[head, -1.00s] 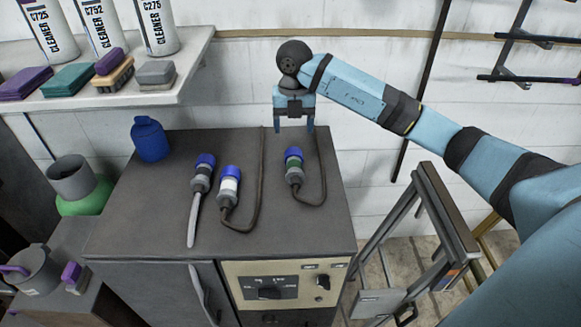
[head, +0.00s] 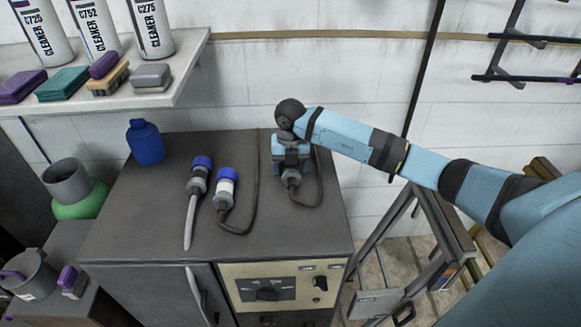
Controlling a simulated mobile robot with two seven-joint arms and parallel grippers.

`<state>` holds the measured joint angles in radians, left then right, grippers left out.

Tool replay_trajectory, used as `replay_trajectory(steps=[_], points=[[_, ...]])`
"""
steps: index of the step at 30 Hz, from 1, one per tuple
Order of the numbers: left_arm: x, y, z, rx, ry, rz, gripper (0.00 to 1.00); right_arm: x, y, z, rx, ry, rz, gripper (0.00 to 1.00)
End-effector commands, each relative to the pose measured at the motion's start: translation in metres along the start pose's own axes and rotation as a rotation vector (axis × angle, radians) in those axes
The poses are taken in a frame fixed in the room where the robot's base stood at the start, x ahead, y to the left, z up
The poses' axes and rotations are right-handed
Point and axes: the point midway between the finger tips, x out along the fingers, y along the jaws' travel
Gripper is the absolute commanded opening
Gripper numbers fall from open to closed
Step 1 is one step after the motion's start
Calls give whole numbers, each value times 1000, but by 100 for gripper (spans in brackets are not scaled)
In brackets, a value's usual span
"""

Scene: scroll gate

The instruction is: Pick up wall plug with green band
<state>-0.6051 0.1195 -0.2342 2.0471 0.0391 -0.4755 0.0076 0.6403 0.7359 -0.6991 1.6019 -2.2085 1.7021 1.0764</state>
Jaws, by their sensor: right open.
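The right-hand wall plug (head: 291,178) lies on the dark cabinet top, its cable looping to the right and back. Only its grey lower end shows clearly; its blue end and band are hidden by my right gripper. My right gripper (head: 290,166) is low over the plug, open, its fingers around the plug's upper part. I cannot tell if they touch it. Two other plugs lie to the left: one with a white band (head: 225,187) and one with a dark band (head: 199,177). My left gripper is not in view.
A blue bottle (head: 146,142) stands at the cabinet's back left. The cabinet top (head: 140,225) is bare at the front. A shelf (head: 190,93) with cleaner bottles and sponges hangs at upper left. A metal frame (head: 440,235) stands to the right.

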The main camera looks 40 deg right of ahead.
Motion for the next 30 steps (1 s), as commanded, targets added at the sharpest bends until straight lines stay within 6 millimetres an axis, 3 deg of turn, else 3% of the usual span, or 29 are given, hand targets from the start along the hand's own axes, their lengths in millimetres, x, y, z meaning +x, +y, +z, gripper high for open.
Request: replay_trajectory(steps=[6, 14, 15, 24, 30], points=[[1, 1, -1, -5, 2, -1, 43, 2, 0, 0, -1, -2, 1, 71], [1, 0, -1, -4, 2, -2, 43, 2, 0, 0, -1, -1, 1, 14], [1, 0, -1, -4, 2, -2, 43, 2, 0, 0, -1, -2, 1, 11], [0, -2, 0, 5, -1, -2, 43, -2, 0, 1, -1, -2, 1, 11], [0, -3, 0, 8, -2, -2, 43, -24, 0, 1, -2, -5, 3, 11]])
